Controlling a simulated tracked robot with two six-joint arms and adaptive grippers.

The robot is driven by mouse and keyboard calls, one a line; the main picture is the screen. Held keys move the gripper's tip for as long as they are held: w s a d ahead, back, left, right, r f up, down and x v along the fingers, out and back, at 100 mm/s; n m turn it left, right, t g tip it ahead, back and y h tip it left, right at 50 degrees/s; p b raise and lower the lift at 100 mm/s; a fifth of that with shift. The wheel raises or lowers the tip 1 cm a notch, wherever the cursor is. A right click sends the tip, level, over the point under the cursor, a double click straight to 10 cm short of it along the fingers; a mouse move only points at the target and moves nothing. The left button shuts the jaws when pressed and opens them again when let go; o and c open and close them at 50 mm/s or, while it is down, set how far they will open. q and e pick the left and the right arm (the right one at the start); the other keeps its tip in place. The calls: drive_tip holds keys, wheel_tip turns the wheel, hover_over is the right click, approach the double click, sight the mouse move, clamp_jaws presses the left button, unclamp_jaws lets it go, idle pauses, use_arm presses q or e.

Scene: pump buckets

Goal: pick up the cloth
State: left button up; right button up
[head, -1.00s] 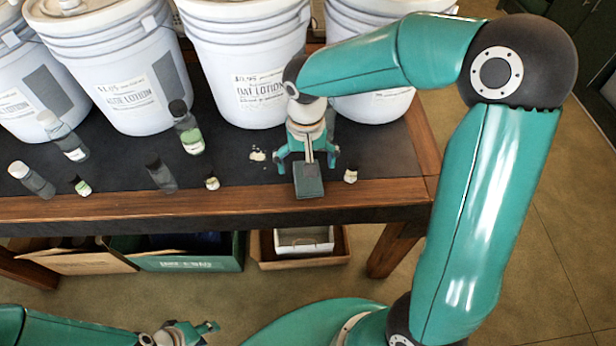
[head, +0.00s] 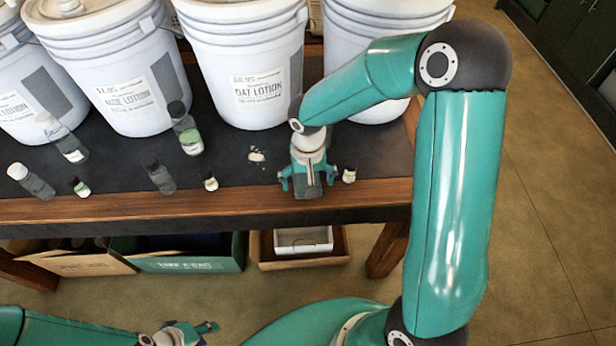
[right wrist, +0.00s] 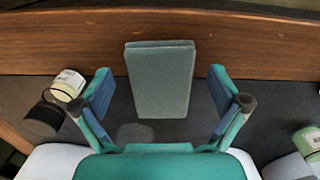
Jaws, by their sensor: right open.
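The cloth (head: 308,191) is a folded grey-green rectangle at the front edge of the table, largely covered by my right gripper in the head view. In the right wrist view the cloth (right wrist: 160,95) lies flat, with its far end over the wooden edge. My right gripper (right wrist: 160,78) is open, one finger on each side of the cloth, with a gap on both sides. In the head view my right gripper (head: 307,180) is over the cloth. My left gripper (head: 207,333) is low at the bottom edge, away from the table and partly cut off.
A small bottle (head: 349,175) stands just right of the right gripper, and another (head: 210,181) is to the left. White lotion buckets (head: 250,60) line the back. Pale crumbs (head: 256,156) lie on the dark table top. Boxes (head: 180,255) are below.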

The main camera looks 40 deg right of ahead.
sight(307, 183)
drive_tip(key=c, duration=1.1)
drive_tip(key=shift+r, duration=0.1)
drive_tip(key=shift+c, duration=0.2)
wheel_tip(307, 183, up, 20)
drive_tip(key=p, duration=0.1)
